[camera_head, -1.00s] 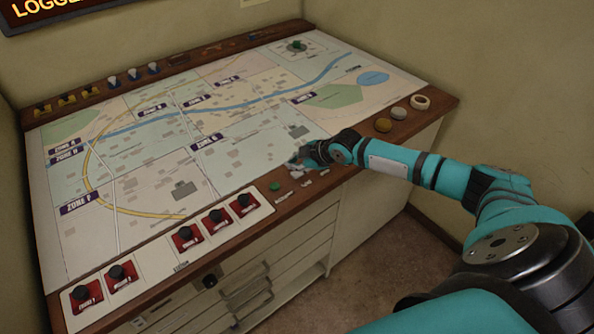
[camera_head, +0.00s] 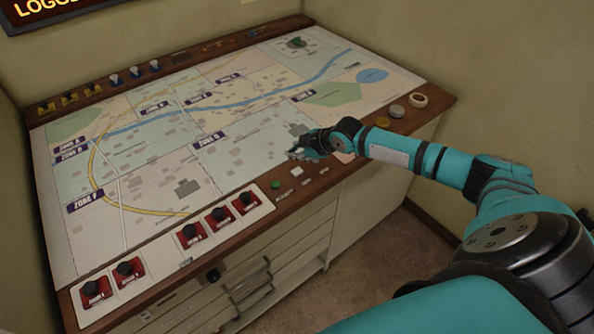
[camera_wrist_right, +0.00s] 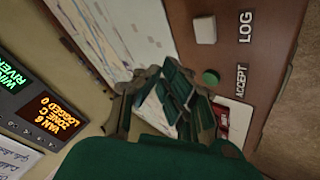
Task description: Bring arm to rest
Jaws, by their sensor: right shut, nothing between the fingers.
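My right arm (camera_head: 455,166) reaches in from the right over the console's front right part. My right gripper (camera_head: 303,153) is shut and empty, above the map near the front wooden edge. In the right wrist view the gripper (camera_wrist_right: 165,105) shows from behind, with a green button (camera_wrist_right: 211,77) labelled ACCEPT and a white button (camera_wrist_right: 205,29) labelled LOG off to its right. In the head view the green button (camera_head: 276,184) is left of and below the gripper, apart from it. My left gripper is not in view.
The map (camera_head: 145,175) covers the console top. Red switch units (camera_head: 220,215) line its front edge. A wall (camera_head: 500,70) closes the right side. A lit display (camera_wrist_right: 45,108) reads VAN 6, ZONE C, LOGGED 0.

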